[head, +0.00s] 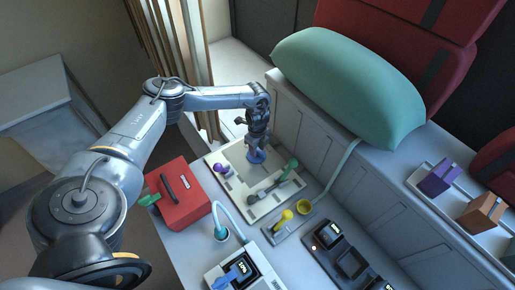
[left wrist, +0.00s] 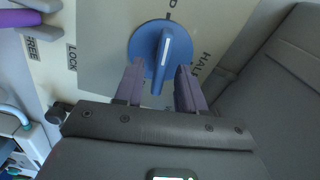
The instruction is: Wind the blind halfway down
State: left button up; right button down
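A round blue knob (left wrist: 165,48) with a raised bar handle sits on a cream panel (left wrist: 105,60) in the left wrist view. The bar's white mark points to the top of that view, toward a cut-off label; "HALF" is printed to its right. In the head view the blue knob (head: 256,157) is under my left gripper (head: 256,148). My left gripper (left wrist: 160,68) is open, one finger on each side of the bar, with gaps showing. My right gripper is in neither view. No blind can be clearly made out; beige folded hangings (head: 165,40) show at upper left.
On the same panel are a purple knob (head: 220,168) by "FREE" and "LOCK" labels, and a green-ended lever (head: 292,163). A red case (head: 178,205), a yellow-handled item (head: 285,217) and dark devices stand nearby. The grey wall of the stretcher base (head: 330,130) rises close to the right.

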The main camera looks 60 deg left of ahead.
pick_arm(q)
grip_shut()
